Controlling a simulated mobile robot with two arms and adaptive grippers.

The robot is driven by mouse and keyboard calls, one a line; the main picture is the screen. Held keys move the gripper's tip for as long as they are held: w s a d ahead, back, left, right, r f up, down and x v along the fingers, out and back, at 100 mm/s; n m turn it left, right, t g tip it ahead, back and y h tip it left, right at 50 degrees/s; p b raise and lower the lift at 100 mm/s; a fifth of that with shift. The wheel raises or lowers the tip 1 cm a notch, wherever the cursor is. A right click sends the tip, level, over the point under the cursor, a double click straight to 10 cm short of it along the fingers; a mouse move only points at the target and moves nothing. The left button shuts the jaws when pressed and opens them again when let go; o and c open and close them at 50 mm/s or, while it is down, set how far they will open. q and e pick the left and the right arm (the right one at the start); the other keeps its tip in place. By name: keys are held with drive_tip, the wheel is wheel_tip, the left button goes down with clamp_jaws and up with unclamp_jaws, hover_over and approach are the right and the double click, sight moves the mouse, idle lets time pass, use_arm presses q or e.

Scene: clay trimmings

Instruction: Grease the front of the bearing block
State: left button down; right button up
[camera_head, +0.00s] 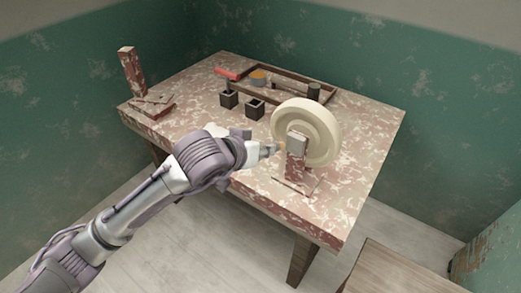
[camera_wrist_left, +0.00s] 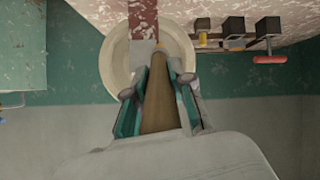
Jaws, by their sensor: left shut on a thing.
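The bearing block (camera_head: 297,143) is a grey block on a mottled red-and-white stand (camera_head: 295,172), in front of a cream wheel (camera_head: 328,130) on the table. In the left wrist view the wheel (camera_wrist_left: 113,75) and the grey block (camera_wrist_left: 140,50) appear upside down. My left gripper (camera_head: 268,150) is shut on a brown wooden-handled tool (camera_wrist_left: 162,98). The tool's pale yellowish tip (camera_head: 281,147) is close to the block's front left side; I cannot tell whether it touches. My right gripper is in neither view.
A mottled post (camera_head: 131,70) stands at the left corner. The table's right side is clear.

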use_arm(q)
drive_tip(key=shift+w+d, duration=0.2)
drive_tip(key=shift+w, duration=0.05)
drive_tip(key=shift+s+d+b, duration=0.95)
drive_tip(key=shift+s+d, duration=0.15)
drive_tip(key=shift+d, duration=0.2)
drive_tip(key=shift+w+a+b, duration=0.2)
drive_tip(key=shift+w+b, duration=0.05)
drive_tip(key=shift+b, duration=2.15)
